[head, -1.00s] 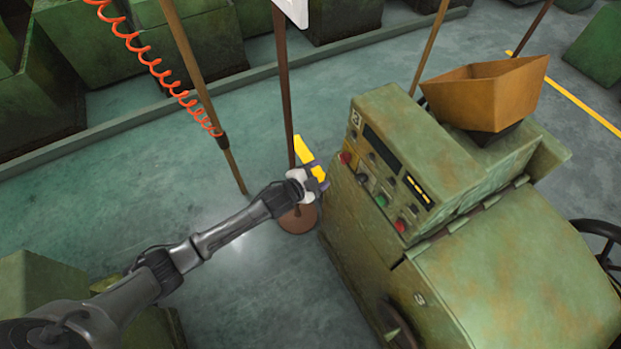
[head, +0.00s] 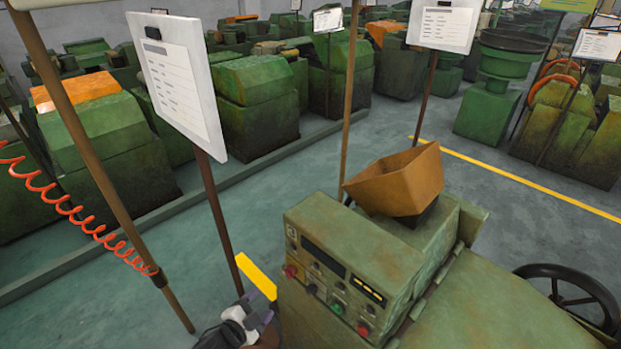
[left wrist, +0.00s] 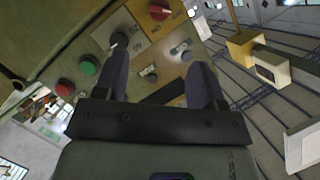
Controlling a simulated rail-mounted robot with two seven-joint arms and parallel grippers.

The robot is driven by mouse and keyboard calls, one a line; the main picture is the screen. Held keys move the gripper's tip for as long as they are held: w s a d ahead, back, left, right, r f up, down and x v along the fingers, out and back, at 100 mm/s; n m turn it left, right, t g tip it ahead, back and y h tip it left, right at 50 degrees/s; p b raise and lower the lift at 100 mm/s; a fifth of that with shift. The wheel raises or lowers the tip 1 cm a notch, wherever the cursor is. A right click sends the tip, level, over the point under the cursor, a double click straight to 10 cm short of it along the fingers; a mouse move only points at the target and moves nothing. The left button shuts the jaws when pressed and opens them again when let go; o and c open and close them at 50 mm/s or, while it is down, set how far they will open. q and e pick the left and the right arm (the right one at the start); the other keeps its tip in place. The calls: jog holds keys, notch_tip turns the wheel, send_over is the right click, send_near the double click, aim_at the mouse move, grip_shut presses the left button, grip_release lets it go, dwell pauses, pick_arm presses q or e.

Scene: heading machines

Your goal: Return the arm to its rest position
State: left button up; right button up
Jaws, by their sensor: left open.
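My left gripper (head: 264,312) is at the bottom of the head view, just left of the green machine's control panel (head: 335,288). Most of my left arm is below the frame. In the left wrist view the gripper's two dark fingers (left wrist: 158,62) stand apart with nothing between them. They face the panel, with its red button (left wrist: 65,88), green button (left wrist: 89,65) and red knob (left wrist: 159,10). I cannot tell whether the fingertips touch the panel. My right gripper is not in view.
A yellow piece (head: 257,276) shows close by the gripper. A sign on a brown post (head: 222,232) and a pole with a red coiled hose (head: 70,211) stand to the left. An orange hopper (head: 398,183) tops the machine. Open floor (head: 262,190) lies behind.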

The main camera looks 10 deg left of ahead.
pick_arm(q)
jog(key=s+a+f+n+g+y, duration=0.2)
jog(key=a+n+g+y, duration=0.1)
jog(key=y, duration=0.1)
jog(key=s+d+r+n+g+p, duration=0.3)
jog(key=s+r+n+g+p, duration=0.15)
jog(key=s+r, duration=0.95)
jog(key=s+d+f+n+g+p, duration=0.1)
jog(key=s+f+g+p, duration=0.15)
jog(key=s, duration=0.65)
jog(key=s+d+f+n+g+p, duration=0.1)
jog(key=s+n+p, duration=0.15)
jog(key=s, duration=0.65)
notch_tip(320, 180, down, 74)
jog(key=b, duration=7.3)
jog(key=shift+s+a+m, duration=0.15)
jog(key=shift+a+m, duration=0.05)
jog(key=shift+m, duration=0.1)
